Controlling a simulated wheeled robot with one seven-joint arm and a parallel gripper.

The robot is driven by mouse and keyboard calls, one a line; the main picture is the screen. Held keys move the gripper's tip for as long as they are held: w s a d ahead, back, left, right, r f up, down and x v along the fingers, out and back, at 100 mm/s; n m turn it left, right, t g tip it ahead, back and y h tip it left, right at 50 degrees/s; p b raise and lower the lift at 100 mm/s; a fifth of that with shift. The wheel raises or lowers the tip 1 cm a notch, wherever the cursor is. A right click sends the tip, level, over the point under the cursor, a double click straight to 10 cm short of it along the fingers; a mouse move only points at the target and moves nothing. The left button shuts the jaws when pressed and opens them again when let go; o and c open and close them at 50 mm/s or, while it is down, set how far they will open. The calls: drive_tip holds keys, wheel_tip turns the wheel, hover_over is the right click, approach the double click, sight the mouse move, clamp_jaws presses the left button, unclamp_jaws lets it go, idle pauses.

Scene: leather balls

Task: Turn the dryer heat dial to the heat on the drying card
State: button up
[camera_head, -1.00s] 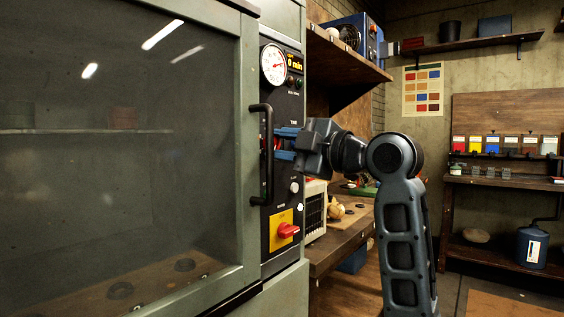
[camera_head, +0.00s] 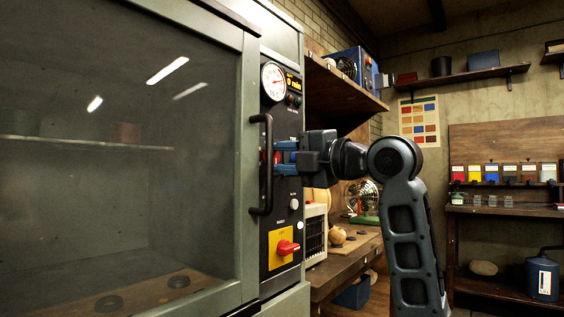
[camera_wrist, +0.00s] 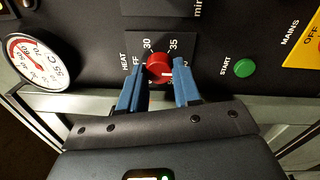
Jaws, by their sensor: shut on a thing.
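The red heat dial (camera_wrist: 158,68) sits on the dryer's black control panel (camera_wrist: 85,20), between my gripper's two blue fingers in the wrist view. The printed marks around it read OFF, 30 and 35; further marks are hidden by the right finger. The dial's white pointer line points to the right in that view, past 35, toward the hidden marks. My gripper (camera_wrist: 158,85) is shut on the dial. In the head view my gripper (camera_head: 285,157) reaches the panel from the right, behind the door handle. I cannot make out a drying card.
The door handle (camera_head: 264,165) stands out just left of my fingers. A round temperature gauge (camera_head: 273,81) is above. A green start button (camera_wrist: 245,68) and a red mains switch (camera_head: 287,247) are near. A shelf (camera_head: 335,95) juts out at the right.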

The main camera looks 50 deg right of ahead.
drive_tip(key=shift+f, duration=0.1)
drive_tip(key=o, duration=1.1)
drive_tip(key=shift+c, duration=0.2)
drive_tip(key=s, duration=0.7)
drive_tip(key=shift+s+d+f, duration=0.2)
drive_tip(key=shift+s, duration=0.2)
